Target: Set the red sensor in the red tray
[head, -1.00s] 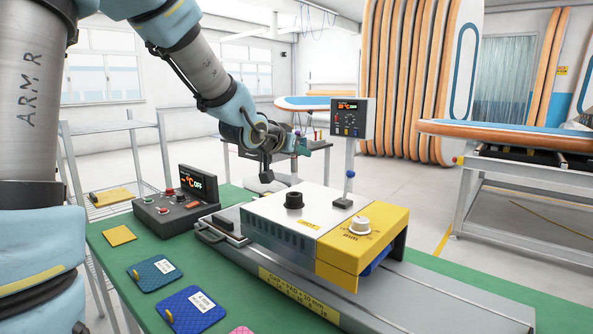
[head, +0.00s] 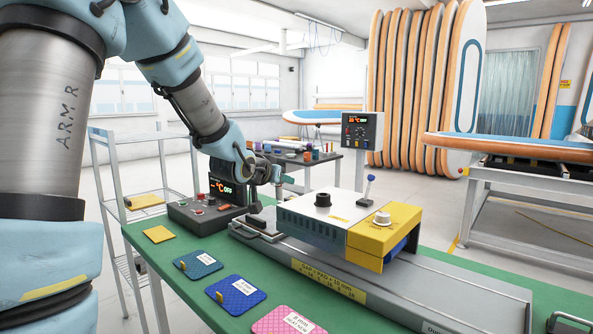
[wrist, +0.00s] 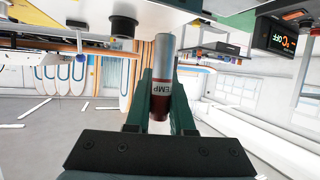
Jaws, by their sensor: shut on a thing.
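My gripper (wrist: 162,84) is shut on a cylinder, the red sensor (wrist: 161,107), in the wrist view. In the head view my gripper (head: 279,178) is in the air above the green bench, between the control box and the white-and-yellow machine. The sensor cannot be made out there. I cannot make out a red tray in either view.
The green bench (head: 165,262) carries a black control box (head: 207,212), a white-and-yellow machine (head: 335,220) on a grey rail, and several flat swatches, one pink (head: 288,322). A back table (head: 330,158) holds small coloured items. A wire shelf (head: 120,165) stands left.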

